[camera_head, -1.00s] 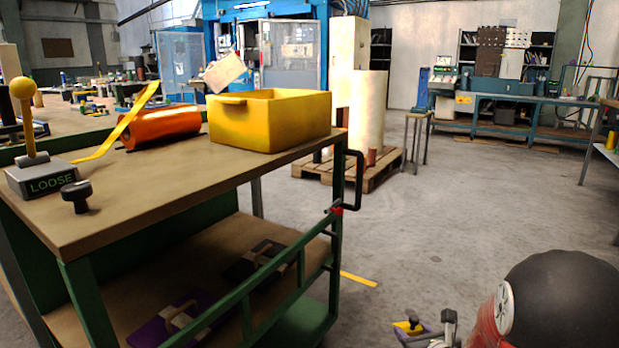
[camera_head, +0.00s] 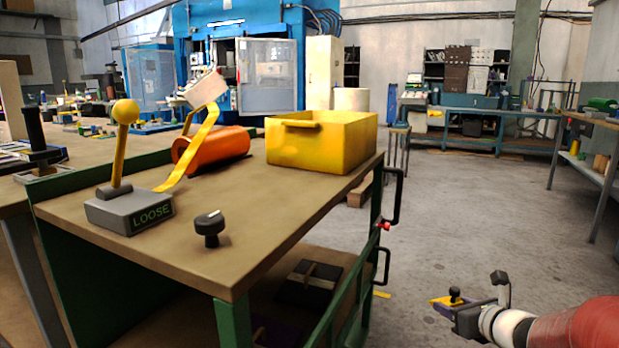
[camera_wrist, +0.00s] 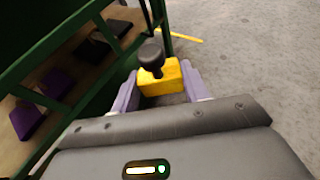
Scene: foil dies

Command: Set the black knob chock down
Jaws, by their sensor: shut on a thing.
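The black knob chock, a yellow block with a round black knob on top, shows in the wrist view (camera_wrist: 172,82) between the purple fingers of my gripper (camera_wrist: 160,92). My gripper is shut on its yellow block, and the knob points up. In the head view the chock (camera_head: 446,300) is small, at the lower right. My gripper (camera_head: 455,304) holds it above the floor, to the right of the green trolley and apart from it. The fingers hide part of the block.
The trolley's wooden top (camera_head: 270,215) carries a yellow bin (camera_head: 320,145), an orange roll (camera_head: 212,150), a lever box marked LOOSE (camera_head: 130,212) and a black knob (camera_head: 209,229). Its lower shelf holds a dark handled block (camera_head: 308,284). Grey floor (camera_head: 480,210) to the right is clear.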

